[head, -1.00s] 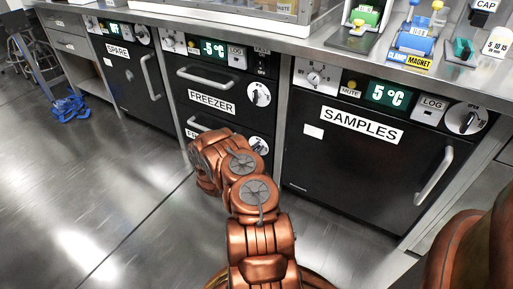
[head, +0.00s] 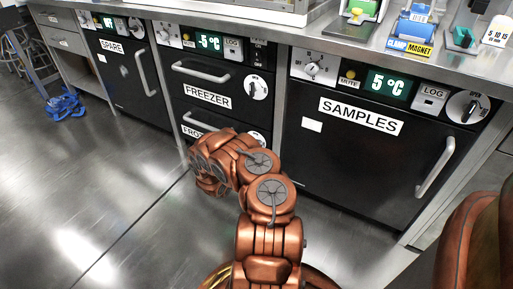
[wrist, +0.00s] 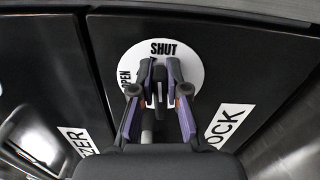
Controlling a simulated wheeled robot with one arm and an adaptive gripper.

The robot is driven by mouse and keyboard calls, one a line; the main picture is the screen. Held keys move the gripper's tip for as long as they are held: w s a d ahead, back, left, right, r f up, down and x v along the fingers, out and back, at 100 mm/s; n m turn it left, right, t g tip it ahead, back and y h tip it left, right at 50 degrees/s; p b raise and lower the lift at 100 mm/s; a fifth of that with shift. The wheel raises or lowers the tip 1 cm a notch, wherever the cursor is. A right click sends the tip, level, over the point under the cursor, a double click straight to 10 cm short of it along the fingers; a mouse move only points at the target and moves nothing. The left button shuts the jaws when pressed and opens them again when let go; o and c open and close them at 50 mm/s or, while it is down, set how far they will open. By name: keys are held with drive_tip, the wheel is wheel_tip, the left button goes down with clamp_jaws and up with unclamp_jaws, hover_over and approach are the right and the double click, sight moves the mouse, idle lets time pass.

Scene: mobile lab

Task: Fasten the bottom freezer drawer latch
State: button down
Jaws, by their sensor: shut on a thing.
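In the wrist view my gripper (wrist: 159,76) is shut on a dark latch knob (wrist: 158,92). The knob sits on a white round dial (wrist: 188,58) marked SHUT at the top and OPEN at the left. The dial is on the lower black drawer front (wrist: 245,60), whose label, ending in OCK (wrist: 228,124), is partly hidden. The knob's exact angle is hard to tell behind the fingers.
The upper freezer drawer (head: 190,88) has a bar handle (head: 200,72) and its own dial (head: 257,87). The SAMPLES unit (head: 350,165) is at the right and the SPARE unit (head: 125,75) at the left.

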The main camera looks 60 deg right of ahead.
drive_tip(key=shift+w+a+f+m+t, duration=0.2)
drive_tip(key=shift+w+f+m+t, duration=0.1)
drive_tip(key=shift+w+m, duration=0.15)
drive_tip(key=shift+w+r, duration=0.1)
drive_tip(key=c, duration=1.3)
unclamp_jaws()
drive_tip(key=shift+o, duration=0.7)
drive_tip(key=shift+s+d, duration=0.15)
drive_tip(key=shift+s, duration=0.15)
drive_tip(key=a, duration=1.2)
drive_tip(key=shift+s, duration=0.3)
